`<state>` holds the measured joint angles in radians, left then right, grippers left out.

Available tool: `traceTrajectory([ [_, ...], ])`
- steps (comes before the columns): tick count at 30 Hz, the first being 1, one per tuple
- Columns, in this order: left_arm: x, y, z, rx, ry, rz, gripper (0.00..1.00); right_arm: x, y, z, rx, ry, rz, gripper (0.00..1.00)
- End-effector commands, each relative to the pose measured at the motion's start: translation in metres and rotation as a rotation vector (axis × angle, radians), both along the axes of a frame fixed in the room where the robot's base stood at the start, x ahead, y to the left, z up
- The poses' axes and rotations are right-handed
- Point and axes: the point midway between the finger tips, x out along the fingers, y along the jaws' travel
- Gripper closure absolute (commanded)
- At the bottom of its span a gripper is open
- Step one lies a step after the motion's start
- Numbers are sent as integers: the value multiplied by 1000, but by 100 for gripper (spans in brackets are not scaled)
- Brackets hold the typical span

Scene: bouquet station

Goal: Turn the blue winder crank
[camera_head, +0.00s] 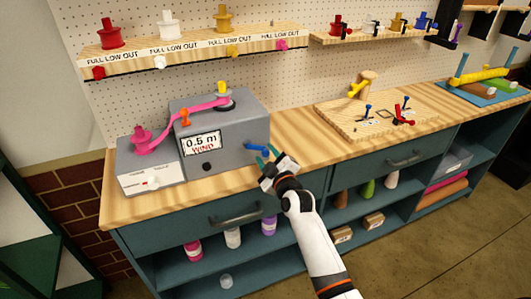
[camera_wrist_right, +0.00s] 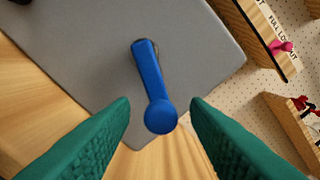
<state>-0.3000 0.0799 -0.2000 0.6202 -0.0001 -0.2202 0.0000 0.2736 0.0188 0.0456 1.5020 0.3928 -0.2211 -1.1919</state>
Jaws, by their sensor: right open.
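The blue winder crank (camera_head: 256,148) sticks out from the right end of the front of the grey winder box (camera_head: 232,113). In the right wrist view the crank (camera_wrist_right: 148,70) has a flat arm ending in a round knob (camera_wrist_right: 161,117). My right gripper (camera_head: 269,157) is at the crank. In the wrist view its two green fingers (camera_wrist_right: 160,128) are open, one on each side of the knob, with a gap on both sides. A pink ribbon (camera_head: 185,115) runs over the winder from a pink spool (camera_head: 142,140). My left gripper is not in view.
A small grey box with a switch (camera_head: 150,182) adjoins the winder on the left. A wooden board (camera_head: 375,117) with small blue and red parts lies to the right. A shelf (camera_head: 190,48) with spools hangs above. The wooden counter between winder and board is clear.

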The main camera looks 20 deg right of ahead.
Motion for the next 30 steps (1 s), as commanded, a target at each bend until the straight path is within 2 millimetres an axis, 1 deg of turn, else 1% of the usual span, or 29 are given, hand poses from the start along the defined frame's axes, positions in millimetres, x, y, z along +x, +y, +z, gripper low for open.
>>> traceTrajectory([
  [1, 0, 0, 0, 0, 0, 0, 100, 6, 0, 1, -1, -1, -1, 57],
  [3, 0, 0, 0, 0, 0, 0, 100, 11, 0, 0, -2, -1, -1, 57],
  [6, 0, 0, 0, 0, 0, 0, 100, 15, 0, 0, -2, -1, -1, 57],
  [15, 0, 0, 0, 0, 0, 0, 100, 17, 0, 0, -1, 1, -1, 57],
  [23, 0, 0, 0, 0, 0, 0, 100, 17, 0, 0, -1, 0, -1, 100],
  [30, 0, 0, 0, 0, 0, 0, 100, 17, 0, 0, 15, -1, -1, 100],
])
